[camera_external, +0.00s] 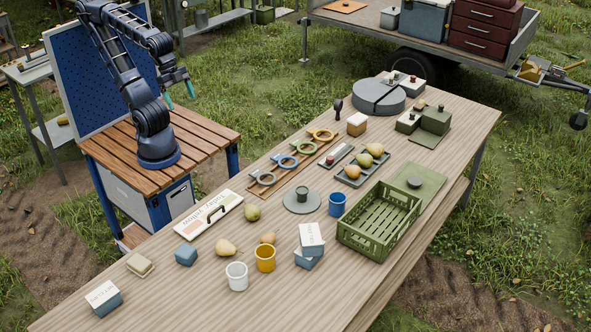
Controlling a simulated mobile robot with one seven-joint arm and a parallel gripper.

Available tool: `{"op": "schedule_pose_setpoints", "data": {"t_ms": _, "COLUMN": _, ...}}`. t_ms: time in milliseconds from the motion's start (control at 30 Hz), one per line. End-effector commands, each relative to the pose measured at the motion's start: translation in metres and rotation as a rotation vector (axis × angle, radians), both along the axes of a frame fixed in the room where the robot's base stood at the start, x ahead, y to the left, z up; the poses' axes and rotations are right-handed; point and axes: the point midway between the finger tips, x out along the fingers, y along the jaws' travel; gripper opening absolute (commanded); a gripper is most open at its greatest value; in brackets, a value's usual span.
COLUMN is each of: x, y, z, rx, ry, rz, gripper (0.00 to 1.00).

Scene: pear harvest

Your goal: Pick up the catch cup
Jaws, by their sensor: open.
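Several cups stand on the long wooden table, and I cannot tell which is the catch cup. A white cup (237,277) and an orange cup (265,258) stand near the front middle. A blue cup (337,204) stands left of the green crate. A small dark green cup (302,194) sits on a round grey disc (291,207). My gripper (179,94) is open and empty, with teal fingertips. It is raised at the upper left, well away from all the cups.
A green slatted crate (347,238) stands at the table's right edge. Loose pears (226,247) lie near the cups, and more lie in a grey tray (349,177). Stacked boxes (312,239) stand right of the orange cup. Coloured rings (285,161) lie on a wooden strip.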

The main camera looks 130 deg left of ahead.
Motion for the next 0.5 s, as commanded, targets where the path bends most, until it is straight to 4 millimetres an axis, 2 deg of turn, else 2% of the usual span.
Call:
{"op": "schedule_pose_setpoints", "data": {"t_ms": 367, "x": 0.0004, "y": -0.0002, "z": -0.0001, "rx": -0.001, "ry": 0.001, "rz": 0.001, "gripper": 0.86}}
{"op": "schedule_pose_setpoints", "data": {"t_ms": 500, "x": 0.0073, "y": -0.0055, "z": -0.0029, "rx": -0.039, "ry": 0.024, "rz": 0.017, "gripper": 0.86}}
